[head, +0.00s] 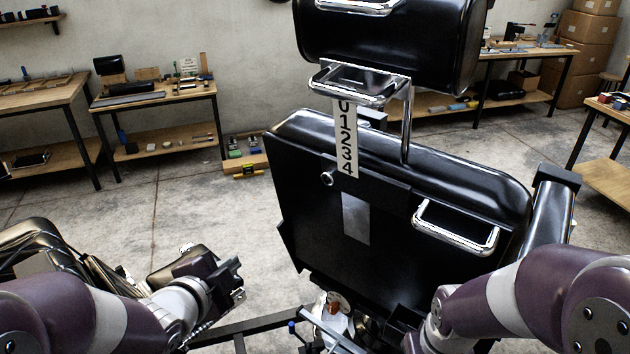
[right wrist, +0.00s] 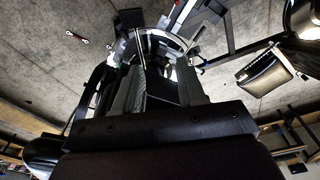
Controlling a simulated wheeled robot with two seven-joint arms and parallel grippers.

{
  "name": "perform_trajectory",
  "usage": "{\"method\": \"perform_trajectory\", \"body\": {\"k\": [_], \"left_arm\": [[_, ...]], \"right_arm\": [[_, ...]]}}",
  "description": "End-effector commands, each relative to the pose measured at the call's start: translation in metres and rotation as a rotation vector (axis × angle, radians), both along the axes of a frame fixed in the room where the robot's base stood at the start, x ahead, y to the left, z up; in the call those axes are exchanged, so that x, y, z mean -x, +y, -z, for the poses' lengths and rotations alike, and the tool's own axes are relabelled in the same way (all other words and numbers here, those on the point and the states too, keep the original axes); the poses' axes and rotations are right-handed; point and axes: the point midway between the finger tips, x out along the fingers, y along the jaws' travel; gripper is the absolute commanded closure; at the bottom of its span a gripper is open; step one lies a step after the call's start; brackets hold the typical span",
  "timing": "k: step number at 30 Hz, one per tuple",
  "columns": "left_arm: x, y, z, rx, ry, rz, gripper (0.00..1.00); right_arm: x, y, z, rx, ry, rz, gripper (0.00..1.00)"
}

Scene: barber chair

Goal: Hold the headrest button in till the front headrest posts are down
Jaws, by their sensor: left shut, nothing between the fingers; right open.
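The black headrest (head: 390,45) stands raised above the chair back (head: 310,225), with a gap between them. One chrome headrest post (head: 406,130) shows at the right of the gap; any other is hidden behind the number strip. The strip (head: 346,140) reads 0 to 4 downward. A small round chrome button (head: 328,178) sits on the back panel, left of the strip's lower end. My left gripper (head: 234,275) is shut and empty, lower left of the button and apart from it. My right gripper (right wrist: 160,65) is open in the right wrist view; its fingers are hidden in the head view.
A chrome handle (head: 456,230) juts from the chair back at the right, and another (head: 360,85) sits under the headrest. Workbenches (head: 155,98) line the wall. Boxes (head: 588,50) stand back right.

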Motion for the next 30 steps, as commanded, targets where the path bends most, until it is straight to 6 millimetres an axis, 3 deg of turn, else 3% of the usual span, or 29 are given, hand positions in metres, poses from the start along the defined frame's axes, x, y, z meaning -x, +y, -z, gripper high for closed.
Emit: {"method": "perform_trajectory", "body": {"k": [1, 3, 7, 20, 30], "left_arm": [[0.000, -0.015, -0.028, -0.068, -0.156, 0.123, 1.00], [0.008, -0.038, -0.060, -0.154, -0.379, 0.281, 1.00], [0.027, -0.062, -0.094, -0.233, -0.630, 0.431, 1.00], [0.028, -0.069, -0.102, -0.245, -0.685, 0.460, 1.00], [-0.022, -0.109, -0.111, -0.243, -0.681, 0.461, 1.00]], "right_arm": [[0.000, 0.000, -0.006, 0.000, 0.000, 0.000, 0.60], [0.000, 0.000, -0.008, 0.000, 0.000, 0.000, 0.60], [0.000, 0.000, -0.009, 0.000, 0.000, 0.000, 0.60], [0.000, 0.000, -0.010, 0.000, 0.000, 0.000, 0.60], [0.000, 0.000, -0.032, 0.000, 0.000, 0.000, 0.60]]}}
